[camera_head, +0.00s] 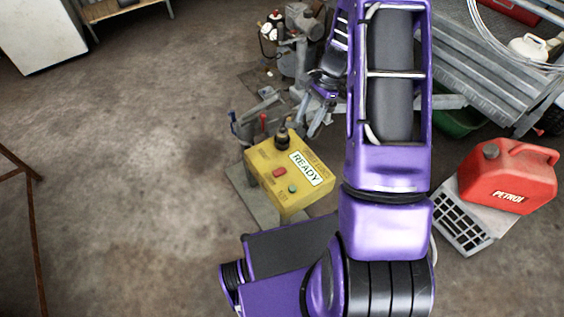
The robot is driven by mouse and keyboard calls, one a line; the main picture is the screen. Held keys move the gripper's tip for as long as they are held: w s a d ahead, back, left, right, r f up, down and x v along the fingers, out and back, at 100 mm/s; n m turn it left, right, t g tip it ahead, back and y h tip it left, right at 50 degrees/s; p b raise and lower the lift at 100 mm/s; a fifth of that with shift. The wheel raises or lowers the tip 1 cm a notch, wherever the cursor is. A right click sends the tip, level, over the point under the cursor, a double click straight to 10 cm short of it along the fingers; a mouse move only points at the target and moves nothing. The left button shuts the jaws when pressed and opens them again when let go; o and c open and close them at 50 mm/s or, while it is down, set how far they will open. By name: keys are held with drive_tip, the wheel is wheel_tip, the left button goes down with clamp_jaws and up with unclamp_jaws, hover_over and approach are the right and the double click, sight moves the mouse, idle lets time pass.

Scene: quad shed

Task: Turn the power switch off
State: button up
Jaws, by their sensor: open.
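A yellow control box (262,176) stands left of my arm, tilted in the picture. Its top carries a red button (279,172), a green button (292,188) and a white label (305,168) reading READY. A black knob-like part (283,137) stands up at its far edge. I cannot tell for certain which of these is the power switch, nor its position. My gripper (314,122) is partly hidden beside my purple arm, just beyond the box's far right corner. It is open, with nothing seen between its fingers, and appears apart from the buttons.
Grey machinery (298,45) stands behind the box. A metal trailer (470,65) fills the upper right. The concrete floor (130,150) at the left is mostly clear.

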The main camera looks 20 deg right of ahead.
sight(284, 169)
drive_tip(key=b+x, duration=0.2)
drive_tip(key=x, duration=1.5)
drive_tip(key=shift+d, duration=0.15)
clamp_jaws()
